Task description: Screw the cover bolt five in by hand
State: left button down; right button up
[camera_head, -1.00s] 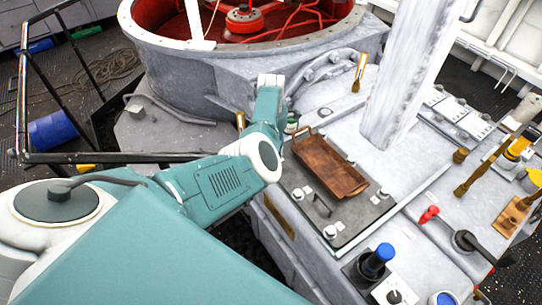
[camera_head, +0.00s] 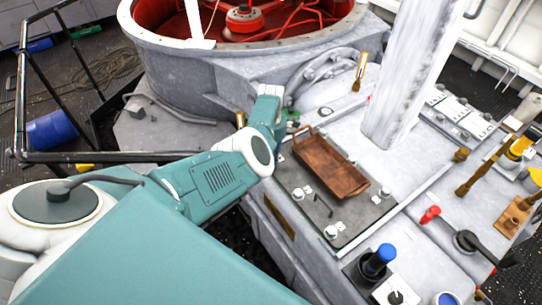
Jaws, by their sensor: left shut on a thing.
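My left arm comes in from the left, and its wrist ends beside the curved, bolted grey cover (camera_head: 326,70) on the machine's side. My left gripper (camera_head: 291,119) is mostly hidden behind the wrist, low at the near end of this cover. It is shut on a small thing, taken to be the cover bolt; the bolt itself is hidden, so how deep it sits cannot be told. Other bolt heads show along the cover's curve. My right gripper is not in view.
A brown tray (camera_head: 352,190) lies on a dark plate right of the wrist. A thick grey-white post (camera_head: 405,75) rises behind it. A brass-handled tool (camera_head: 360,72) stands near the cover. A black rail (camera_head: 100,157) runs at left.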

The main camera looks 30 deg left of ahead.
pick_arm(q)
jog(key=shift+w+r+m, duration=0.1)
jog(key=shift+m, duration=0.2)
